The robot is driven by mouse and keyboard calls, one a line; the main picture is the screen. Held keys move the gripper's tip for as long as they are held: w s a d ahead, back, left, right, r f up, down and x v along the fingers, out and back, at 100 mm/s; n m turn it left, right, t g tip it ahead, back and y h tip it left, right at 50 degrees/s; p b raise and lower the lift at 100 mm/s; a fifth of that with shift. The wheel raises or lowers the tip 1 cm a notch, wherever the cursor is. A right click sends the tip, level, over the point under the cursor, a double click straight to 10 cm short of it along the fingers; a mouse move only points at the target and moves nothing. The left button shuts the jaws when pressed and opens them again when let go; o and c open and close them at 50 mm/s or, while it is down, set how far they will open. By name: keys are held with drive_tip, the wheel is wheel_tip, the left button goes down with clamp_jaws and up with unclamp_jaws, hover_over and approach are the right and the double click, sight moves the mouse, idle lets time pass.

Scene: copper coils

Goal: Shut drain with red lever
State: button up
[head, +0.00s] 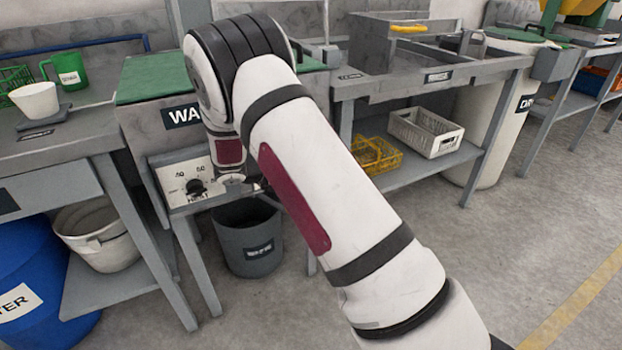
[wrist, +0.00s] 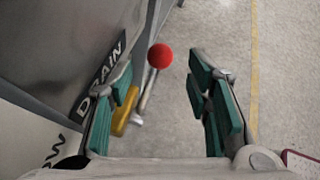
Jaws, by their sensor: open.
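In the wrist view a red ball knob (wrist: 160,56) tops a thin metal lever (wrist: 149,88). The lever runs down to a yellow valve body (wrist: 125,112) beside a grey tank wall with a black DRAIN label (wrist: 103,77). My gripper (wrist: 166,85) is open, with teal pads on either side of the lever. The knob shows between and a little beyond the fingertips. The left finger overlaps part of the valve body and label. I cannot tell whether any pad touches the lever. In the head view my arm hides the gripper and lever.
In the head view a grey bucket (head: 248,240) stands on the floor under the wash tank (head: 160,117). A control panel with a black knob (head: 196,187) is on the tank front. Benches flank it on both sides. The floor at right is clear.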

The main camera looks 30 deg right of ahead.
drive_tip(key=shift+v, duration=0.85)
drive_tip(key=shift+c, duration=0.2)
